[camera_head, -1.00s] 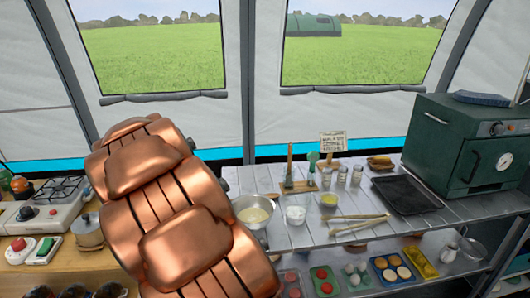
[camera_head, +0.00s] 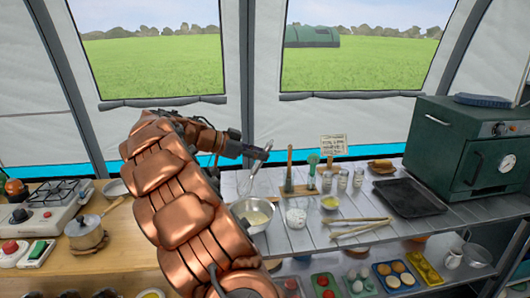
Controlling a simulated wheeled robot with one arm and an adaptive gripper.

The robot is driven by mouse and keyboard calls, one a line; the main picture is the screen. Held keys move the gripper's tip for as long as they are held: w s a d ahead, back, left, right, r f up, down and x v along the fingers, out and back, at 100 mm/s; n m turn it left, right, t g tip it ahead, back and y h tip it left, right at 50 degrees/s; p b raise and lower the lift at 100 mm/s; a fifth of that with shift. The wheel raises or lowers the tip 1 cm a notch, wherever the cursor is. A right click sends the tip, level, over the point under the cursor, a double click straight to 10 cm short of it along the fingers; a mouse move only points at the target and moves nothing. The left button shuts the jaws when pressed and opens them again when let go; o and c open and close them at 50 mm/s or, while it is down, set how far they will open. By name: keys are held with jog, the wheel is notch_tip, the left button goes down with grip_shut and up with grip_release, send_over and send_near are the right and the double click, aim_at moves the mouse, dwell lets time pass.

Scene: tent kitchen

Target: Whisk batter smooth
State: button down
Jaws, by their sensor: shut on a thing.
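A metal bowl (camera_head: 237,214) of pale batter (camera_head: 257,216) stands on the grey slatted table, left of its middle. My gripper (camera_head: 260,153) is up above the bowl, at the end of my copper-coloured arm. It is shut on a whisk (camera_head: 247,182), whose thin wires hang down toward the bowl's back rim. The whisk's handle is mostly hidden by the gripper. I cannot tell whether the wires touch the bowl or the batter. My arm covers part of the bowl's left side.
Right of the bowl are a small white bowl (camera_head: 296,217), a yellow-filled cup (camera_head: 330,203), a utensil stand (camera_head: 300,190), jars (camera_head: 342,181), wooden tongs (camera_head: 362,224) and a black tray (camera_head: 409,198). A green oven (camera_head: 470,150) stands at right; a stove (camera_head: 45,205) and pot (camera_head: 86,233) at left.

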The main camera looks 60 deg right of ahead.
jog(key=shift+s+d+r+m+g, duration=0.4)
jog(key=shift+s+d+r+g, duration=0.15)
jog(key=shift+s+r, duration=0.25)
notch_tip(320, 180, down, 13)
jog(key=b, duration=1.1)
dwell(0.8)
jog(key=shift+d+f+b, duration=0.1)
jog(key=shift+f+b, duration=0.05)
jog(key=shift+b, duration=0.15)
